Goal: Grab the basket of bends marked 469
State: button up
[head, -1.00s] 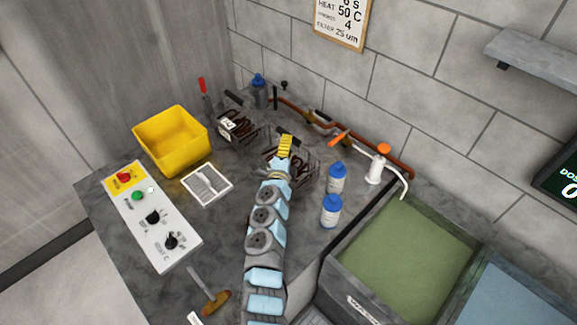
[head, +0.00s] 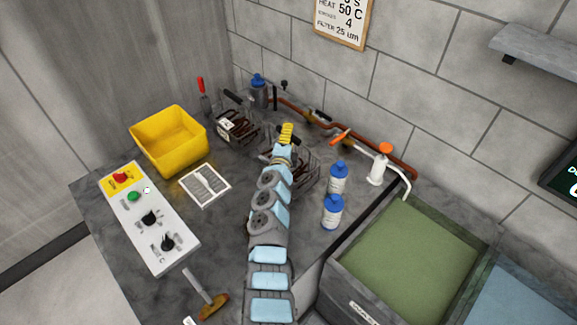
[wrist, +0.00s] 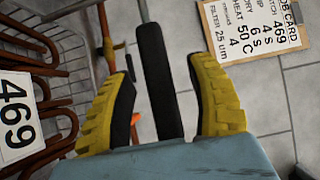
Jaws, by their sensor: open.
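The wire basket (wrist: 62,22) with the white 469 tag (wrist: 16,112) holds copper bends, at the left of the wrist view. In the head view this basket (head: 306,168) is partly hidden behind my arm. A black handle grip (wrist: 158,80) on a grey rod shows between the two yellow fingers of my gripper (wrist: 160,62), with gaps on both sides. My gripper (head: 286,133) is open, over the basket in the head view. Whether the handle lies fully at fingertip depth I cannot tell.
A second basket of bends (head: 238,128) stands just left, its tag unreadable. A copper pipe (head: 350,140) runs along the wall behind. Blue-capped bottles (head: 333,212) stand right, near the green-filled sink (head: 410,250). A yellow bin (head: 170,140) stands left.

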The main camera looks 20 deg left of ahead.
grip_shut()
jog(key=shift+r, duration=0.1)
